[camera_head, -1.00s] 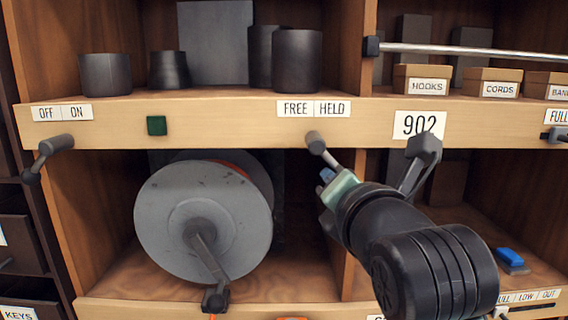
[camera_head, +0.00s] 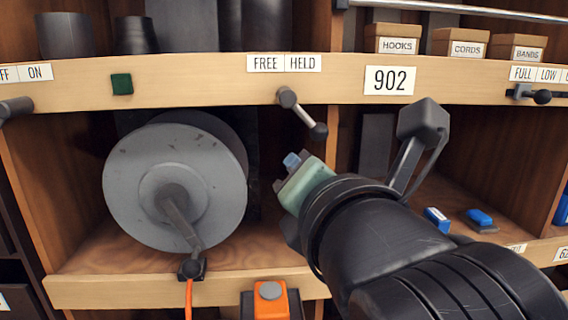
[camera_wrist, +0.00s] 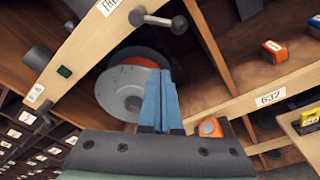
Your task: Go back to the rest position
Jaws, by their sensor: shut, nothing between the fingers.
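My gripper (camera_head: 291,167) is in front of the shelf unit, just below the FREE/HELD lever (camera_head: 303,113) and right of the grey reel (camera_head: 135,170). In the wrist view its blue fingers (camera_wrist: 161,75) are closed together with nothing between them. The lever is a dark handle that points down and right, below the HELD side of its label. It also shows in the wrist view (camera_wrist: 158,20), apart from the fingers. The reel has a crank handle (camera_head: 182,222) on its front.
A wooden shelf board (camera_head: 200,80) runs above my gripper. An orange device (camera_head: 271,300) is on the lower board. Blue items (camera_head: 480,218) lie in the right compartment. Labelled boxes (camera_head: 460,43) stand on the upper shelf beneath a metal rail (camera_head: 450,8).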

